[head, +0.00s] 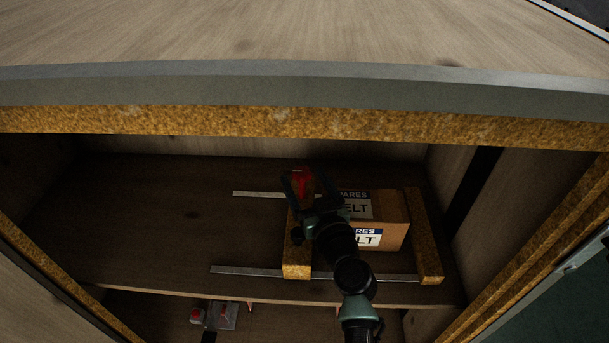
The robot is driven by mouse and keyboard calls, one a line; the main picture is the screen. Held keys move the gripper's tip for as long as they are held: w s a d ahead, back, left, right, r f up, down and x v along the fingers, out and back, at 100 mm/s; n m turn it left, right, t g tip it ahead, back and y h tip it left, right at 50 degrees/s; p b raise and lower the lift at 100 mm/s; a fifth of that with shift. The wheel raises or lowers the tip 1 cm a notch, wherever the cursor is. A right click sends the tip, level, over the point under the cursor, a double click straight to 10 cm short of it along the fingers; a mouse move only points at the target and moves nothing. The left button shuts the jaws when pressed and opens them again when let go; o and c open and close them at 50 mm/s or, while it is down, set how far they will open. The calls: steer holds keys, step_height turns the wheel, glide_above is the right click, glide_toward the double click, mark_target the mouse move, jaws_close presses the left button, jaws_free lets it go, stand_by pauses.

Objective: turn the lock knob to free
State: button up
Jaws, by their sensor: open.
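My gripper (304,186) is over the shelf inside the cabinet, above the left wooden block. It is open. A small red part (302,181) shows at its fingers; I cannot tell whether it is the lock knob or whether the fingers touch it. Below the shelf's front edge, a small red and pale round part (197,316) sits beside a grey plate (224,315). It could be a knob, but it is too small to tell. My arm hides part of the shelf and the box.
A cardboard box (391,236) labelled as spare belts stands between two wooden blocks (297,262) (425,240). Thin metal strips (250,270) lie across the shelf (140,225). The cabinet's top edge (280,121) overhangs the opening. The shelf's left side is clear.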

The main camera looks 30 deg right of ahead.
steer(key=shift+w+d, duration=0.1)
steer(key=shift+w, duration=0.35)
jaws_close()
steer(key=shift+d+f+y+b, duration=0.2)
steer(key=shift+y+b, duration=0.1)
steer(key=shift+b, duration=0.8)
steer(key=shift+r+n+y+b, duration=0.1)
steer(key=shift+n+y+b, duration=0.5)
steer(key=shift+b, duration=0.45)
steer(key=shift+r, duration=0.1)
steer(key=shift+a, duration=0.1)
jaws_free()
steer(key=shift+s, duration=0.1)
